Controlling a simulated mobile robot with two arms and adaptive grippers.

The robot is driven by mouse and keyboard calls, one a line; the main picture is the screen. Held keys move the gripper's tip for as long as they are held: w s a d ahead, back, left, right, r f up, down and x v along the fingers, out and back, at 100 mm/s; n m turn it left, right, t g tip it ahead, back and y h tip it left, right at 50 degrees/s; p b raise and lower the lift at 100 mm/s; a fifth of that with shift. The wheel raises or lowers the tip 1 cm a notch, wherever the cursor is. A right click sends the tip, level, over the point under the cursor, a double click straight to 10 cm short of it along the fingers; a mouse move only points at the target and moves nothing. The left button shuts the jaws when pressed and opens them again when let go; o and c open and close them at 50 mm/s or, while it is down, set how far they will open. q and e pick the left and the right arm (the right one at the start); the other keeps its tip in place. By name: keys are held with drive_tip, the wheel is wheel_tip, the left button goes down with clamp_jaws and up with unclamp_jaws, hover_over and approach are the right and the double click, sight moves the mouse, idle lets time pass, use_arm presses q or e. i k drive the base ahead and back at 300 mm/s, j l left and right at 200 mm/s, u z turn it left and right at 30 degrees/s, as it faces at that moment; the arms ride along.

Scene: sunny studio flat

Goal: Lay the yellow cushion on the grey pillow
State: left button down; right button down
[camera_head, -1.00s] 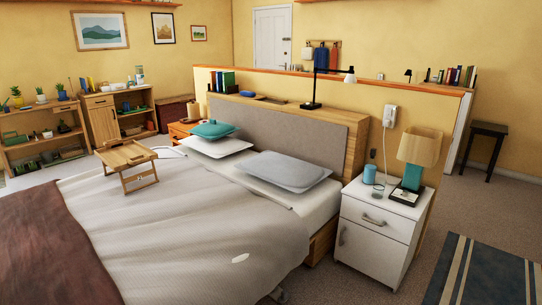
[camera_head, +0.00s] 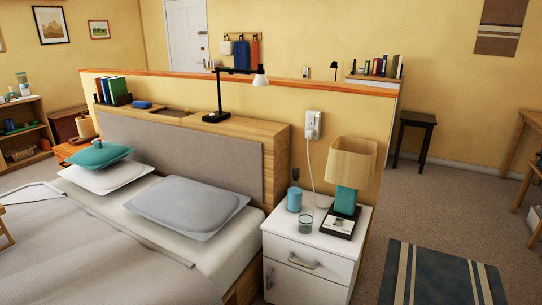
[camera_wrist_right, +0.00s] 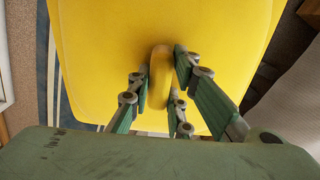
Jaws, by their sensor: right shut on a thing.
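The grey pillow (camera_head: 187,205) lies flat on the near-right side of the bed, against the headboard, with nothing on top of it. The yellow cushion (camera_wrist_right: 110,60) fills most of the right wrist view. My right gripper (camera_wrist_right: 162,85) is shut on the yellow cushion by a raised yellow loop at its middle. Neither the cushion nor my right gripper shows in the head view. My left gripper is in neither view.
A teal cushion (camera_head: 104,154) rests on a white pillow (camera_head: 108,177) left of the grey one. The white nightstand (camera_head: 301,262) beside the bed holds a lamp (camera_head: 348,165), a blue cylinder (camera_head: 295,199) and a glass (camera_head: 306,221). A striped rug (camera_head: 440,276) lies on the floor at right.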

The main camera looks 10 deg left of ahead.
sight(198, 201)
drive_tip(key=i+l+u, duration=0.1)
drive_tip(key=i+u, duration=0.35)
drive_tip(key=i+l+u, duration=0.35)
drive_tip(key=i+u, duration=0.15)
drive_tip(key=i+l+u, duration=0.3)
drive_tip(key=u, duration=0.2)
drive_tip(key=i+l+u, duration=0.3)
drive_tip(key=l+u, duration=0.2)
drive_tip(key=i+l+u, duration=0.2)
drive_tip(key=l+u, duration=0.3)
